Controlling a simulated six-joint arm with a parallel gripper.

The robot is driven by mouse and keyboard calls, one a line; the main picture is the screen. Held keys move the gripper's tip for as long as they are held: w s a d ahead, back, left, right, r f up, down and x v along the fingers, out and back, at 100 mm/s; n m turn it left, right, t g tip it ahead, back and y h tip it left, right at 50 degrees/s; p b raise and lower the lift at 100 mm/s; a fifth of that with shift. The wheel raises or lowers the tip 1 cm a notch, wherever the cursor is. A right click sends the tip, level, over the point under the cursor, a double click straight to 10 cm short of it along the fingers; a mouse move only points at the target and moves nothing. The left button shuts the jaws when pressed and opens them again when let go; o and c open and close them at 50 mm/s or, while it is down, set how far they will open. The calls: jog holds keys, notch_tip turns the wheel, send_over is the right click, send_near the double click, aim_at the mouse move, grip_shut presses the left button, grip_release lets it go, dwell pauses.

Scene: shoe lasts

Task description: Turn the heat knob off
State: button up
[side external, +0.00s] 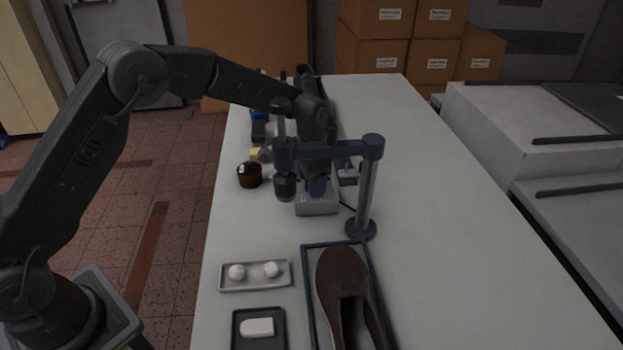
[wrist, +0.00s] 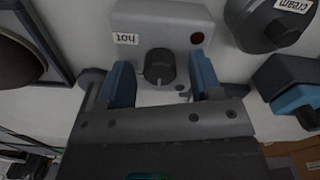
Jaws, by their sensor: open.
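The heat knob (wrist: 159,66) is a dark round knob on the face of a light grey control box (wrist: 165,14). In the wrist view my gripper (wrist: 161,77) is open, with one blue finger on each side of the knob. Small gaps seem to show between the fingers and the knob; contact is not clear. In the side view the box (side external: 317,206) stands on the table beneath my gripper (side external: 318,187), and the knob is hidden there.
A dark stand (side external: 366,190) with a crossarm rises close in front of my gripper. A brown jar (side external: 249,176) is left of the box. A brown shoe (side external: 341,285) lies in a framed tray nearer the camera. A "cream" tin (wrist: 270,24) is near the box. The table's right side is clear.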

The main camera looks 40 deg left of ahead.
jog(key=shift+r, duration=0.1)
notch_tip(320, 180, up, 14)
dwell(0.5)
jog(key=s+a+r+n+t, duration=0.4)
jog(key=s+r, duration=0.5)
jog(key=s, duration=0.6)
jog(key=s+f+n, duration=0.1)
jog(key=s+f, duration=0.1)
jog(key=s, duration=0.6)
jog(key=s+a+f+t, duration=0.1)
jog(key=s+f, duration=0.1)
jog(key=s, duration=0.7)
jog(key=shift+n+t, duration=0.3)
jog(key=shift+n, duration=0.1)
jog(key=shift+a+f, duration=0.1)
